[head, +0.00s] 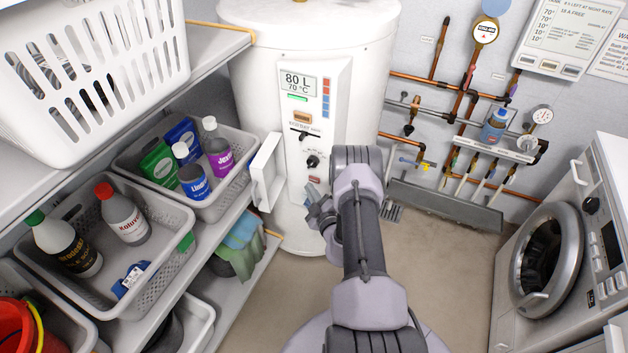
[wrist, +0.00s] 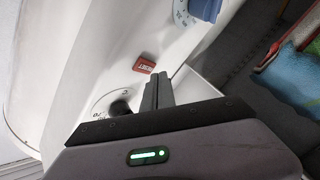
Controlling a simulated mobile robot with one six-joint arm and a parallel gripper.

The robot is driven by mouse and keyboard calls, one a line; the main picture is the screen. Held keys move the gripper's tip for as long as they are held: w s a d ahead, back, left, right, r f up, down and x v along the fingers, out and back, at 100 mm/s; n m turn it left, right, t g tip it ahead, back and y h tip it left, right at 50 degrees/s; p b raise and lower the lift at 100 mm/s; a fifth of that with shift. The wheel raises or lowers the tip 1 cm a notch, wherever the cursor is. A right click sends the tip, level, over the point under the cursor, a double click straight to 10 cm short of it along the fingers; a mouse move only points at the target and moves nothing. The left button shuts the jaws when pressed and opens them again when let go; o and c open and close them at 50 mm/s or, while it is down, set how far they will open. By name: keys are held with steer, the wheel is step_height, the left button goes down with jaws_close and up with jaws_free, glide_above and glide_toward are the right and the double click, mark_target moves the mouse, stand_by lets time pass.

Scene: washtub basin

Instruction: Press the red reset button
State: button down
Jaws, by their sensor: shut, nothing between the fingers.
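The red reset button (head: 314,180) is a small red piece low on the front of the white water heater (head: 262,90), below the black knob. In the wrist view the button (wrist: 144,66) is in full sight, with white lettering. My gripper (head: 317,208) is in front of the heater, a little below the button in the head view. In the wrist view the shut fingers (wrist: 158,90) point up the picture, with their tips just short of the button and slightly right of it. Nothing is between them. I see no contact with the button.
A white flap (head: 267,172) stands open left of the heater's panel, close to my gripper. Shelves with bottle baskets (head: 150,250) are on the left. Pipes (head: 440,83) run along the back wall. A washing machine (head: 560,240) is on the right. The middle floor is clear.

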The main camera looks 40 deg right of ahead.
steer(key=a, duration=0.1)
steer(key=s+a+p, duration=0.1)
steer(key=a, duration=0.2)
steer(key=shift+s+a, duration=0.25)
steer(key=shift+s, duration=0.15)
stand_by(0.4)
